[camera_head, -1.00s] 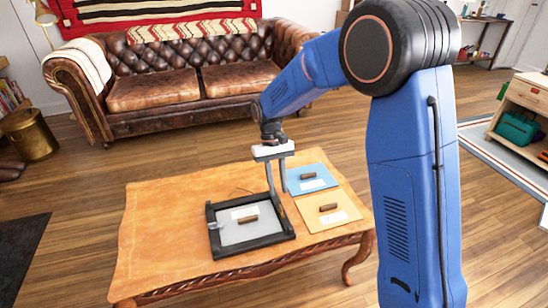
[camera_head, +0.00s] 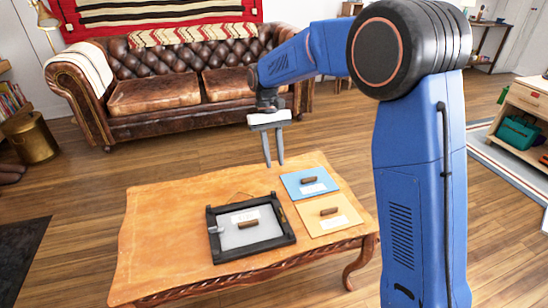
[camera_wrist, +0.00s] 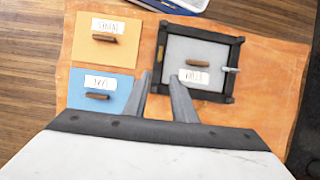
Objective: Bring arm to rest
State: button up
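My gripper (camera_head: 275,164) hangs above the back of the wooden table (camera_head: 150,240), fingers down. In the wrist view my gripper (camera_wrist: 160,76) shows its two fingers apart with nothing between them. My blue arm reaches out from the right of the head view.
On the table lie a black-framed tray (camera_head: 216,250) with a grey floor, a blue mat (camera_head: 294,183) and a yellow-orange mat (camera_head: 316,226). Each carries a white label and a small brown block. A leather sofa (camera_head: 150,98) stands behind, with bare floor between.

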jog(key=s+d+r+m+t+y, duration=0.1)
jog(key=s+d+r+t, duration=0.1)
jog(key=s+d+r, duration=0.45)
jog(key=s+d+r+m+t, duration=0.1)
jog(key=s+d+r+t, duration=0.15)
jog(key=s+d, duration=0.6)
jog(key=s+d+f+t, duration=0.1)
jog(key=s+d+t, duration=0.1)
jog(key=s+d, duration=0.3)
jog(key=s+d+f+m+t, duration=0.1)
jog(key=s+d, duration=0.4)
jog(key=s, duration=0.7)
jog(key=shift+s+d+f+t, duration=0.2)
jog(key=shift+s+f+t, duration=0.1)
jog(key=shift+f+t, duration=0.5)
jog(key=shift+a+r, duration=0.1)
dwell(0.3)
